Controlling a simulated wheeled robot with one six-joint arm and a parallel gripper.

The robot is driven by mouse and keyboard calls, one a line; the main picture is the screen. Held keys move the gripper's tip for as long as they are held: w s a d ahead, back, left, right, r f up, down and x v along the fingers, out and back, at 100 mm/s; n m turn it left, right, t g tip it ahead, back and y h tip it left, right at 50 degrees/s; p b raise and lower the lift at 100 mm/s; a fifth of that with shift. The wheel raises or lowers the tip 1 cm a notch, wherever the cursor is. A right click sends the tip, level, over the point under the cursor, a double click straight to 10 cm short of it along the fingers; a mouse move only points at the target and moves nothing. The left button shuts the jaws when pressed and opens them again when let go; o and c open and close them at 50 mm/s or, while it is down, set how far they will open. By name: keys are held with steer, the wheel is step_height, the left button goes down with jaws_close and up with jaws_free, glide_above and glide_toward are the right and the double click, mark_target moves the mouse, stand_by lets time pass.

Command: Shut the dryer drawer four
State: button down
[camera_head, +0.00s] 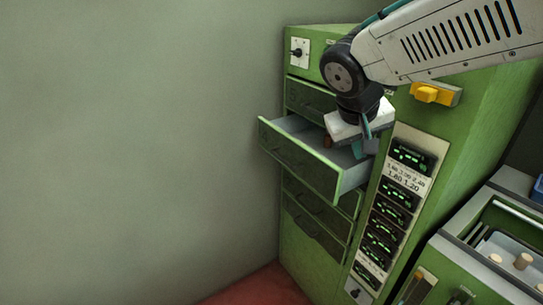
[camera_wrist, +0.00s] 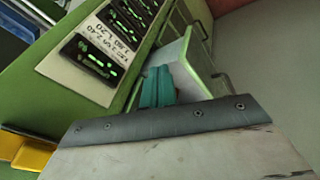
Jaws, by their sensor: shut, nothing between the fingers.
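A green dryer cabinet (camera_head: 300,250) has a column of drawers on its face. One drawer (camera_head: 305,162) is pulled well out, with a green front and a pale grey inside; the drawers above and below it look shut. I cannot read a number on it. The open drawer (camera_wrist: 197,70) also shows in the wrist view, beyond my fingers. My gripper (camera_head: 360,149) is over the right rear part of this drawer, close to the cabinet face. Its teal fingers (camera_wrist: 158,86) are together and empty. I cannot tell whether they touch the drawer.
A panel of lit displays (camera_head: 392,205) runs down the cabinet right of the drawers. A yellow part (camera_head: 436,94) sticks out at the upper right. A machine with a tray of corks (camera_head: 523,261) stands at the lower right. The room left of the open drawer is free up to the wall.

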steer(key=w+a+f+n+t, duration=0.1)
steer(key=w+a+f, duration=0.25)
steer(key=a, duration=0.45)
steer(key=w+a+f+n+t+y, duration=0.1)
steer(key=w+a+f, duration=0.1)
steer(key=w+a, duration=0.45)
steer(key=w+a+f+n+t, duration=0.1)
steer(key=w+a+f+t, duration=0.15)
steer(key=a, duration=0.65)
steer(key=d+r+x, duration=0.1)
steer(key=d+x, duration=0.1)
steer(key=x, duration=0.9)
steer(key=shift+w+d+g, duration=0.15)
steer(key=shift+d+g, duration=0.05)
steer(key=shift+g, duration=0.25)
